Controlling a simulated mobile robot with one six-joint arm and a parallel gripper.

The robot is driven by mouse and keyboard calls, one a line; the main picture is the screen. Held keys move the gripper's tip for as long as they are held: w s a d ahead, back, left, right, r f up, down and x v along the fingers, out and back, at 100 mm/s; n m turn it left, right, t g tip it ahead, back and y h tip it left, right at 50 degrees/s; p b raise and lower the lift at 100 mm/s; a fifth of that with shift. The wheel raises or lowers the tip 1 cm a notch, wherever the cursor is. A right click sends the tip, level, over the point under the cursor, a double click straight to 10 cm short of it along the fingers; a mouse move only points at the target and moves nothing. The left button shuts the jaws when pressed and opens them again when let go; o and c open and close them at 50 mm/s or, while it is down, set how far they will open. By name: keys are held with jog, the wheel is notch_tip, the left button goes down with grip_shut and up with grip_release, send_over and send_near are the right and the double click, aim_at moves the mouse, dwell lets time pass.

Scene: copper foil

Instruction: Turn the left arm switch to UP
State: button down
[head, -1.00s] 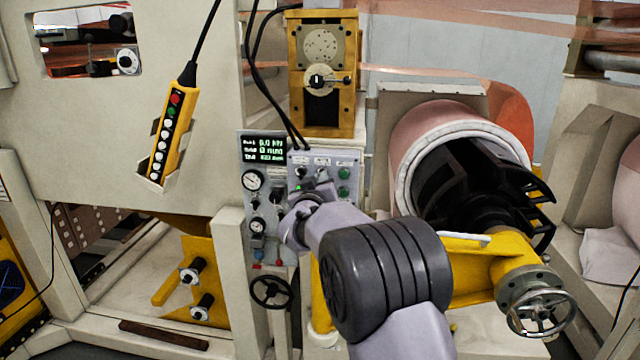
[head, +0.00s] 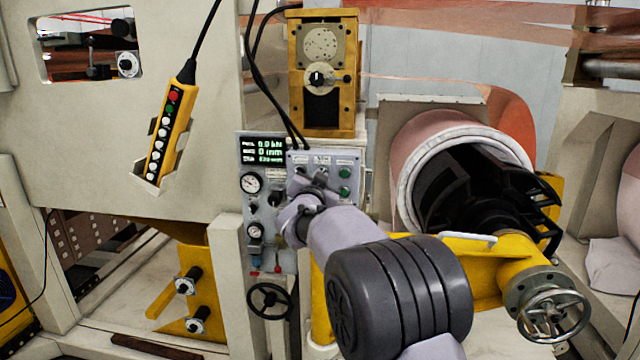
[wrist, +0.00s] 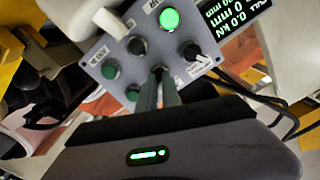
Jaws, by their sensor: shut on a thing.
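The grey control panel (wrist: 148,62) carries small black switches, green buttons and a lit green lamp (wrist: 169,19). It appears upside down in the wrist view and stands left of centre in the head view. My gripper (wrist: 159,72) has its two fingers close together on a small switch knob in the panel's row, mostly hidden behind the fingertips. A black switch with a pale pointer (wrist: 190,52) sits beside it, nearer the display. Another black knob (wrist: 137,46) is apart from the fingers. In the head view my wrist covers the panel's lower part. The labels are too small to read surely.
A lit display (head: 262,150) and gauges (head: 251,183) adjoin the panel. A black handwheel (head: 269,300) is below. A yellow pendant (head: 168,132) hangs left. A copper foil roll (head: 425,140) and a yellow arm with a handwheel (head: 553,312) are to the right.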

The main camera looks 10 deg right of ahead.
jog(key=shift+m, duration=0.6)
jog(key=c, duration=1.5)
grip_release()
jog(key=shift+c, duration=0.2)
jog(key=shift+s, duration=0.1)
jog(key=p+v, duration=0.1)
jog(key=v, duration=1.6)
jog(key=shift+s, duration=0.1)
jog(key=shift+r, duration=0.1)
